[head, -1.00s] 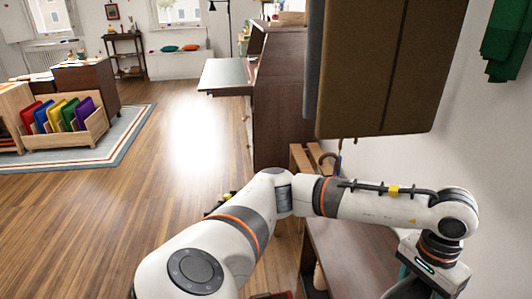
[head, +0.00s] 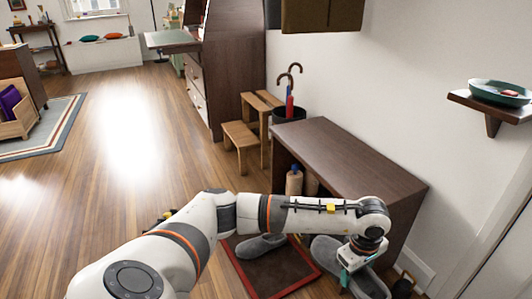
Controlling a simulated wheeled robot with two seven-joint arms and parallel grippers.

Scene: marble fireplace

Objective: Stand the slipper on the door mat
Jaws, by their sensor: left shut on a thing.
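A dark door mat (head: 300,283) with a red border lies on the wood floor, partly covered by my left arm. One grey slipper (head: 258,246) lies on the mat, near its far edge. Another grey slipper (head: 327,251) is just right of the mat, below my left gripper (head: 350,268). The left gripper is shut on this slipper, seen from above, and its wrist hides part of it. I cannot tell whether the held slipper touches the floor. My right gripper is not in view.
A dark bench (head: 345,155) stands along the wall, close behind the slippers, with bottle-like things (head: 294,182) under it. A wooden step stool (head: 243,140) and an umbrella stand (head: 287,114) are beyond it. A wall shelf (head: 490,105) holds a green dish.

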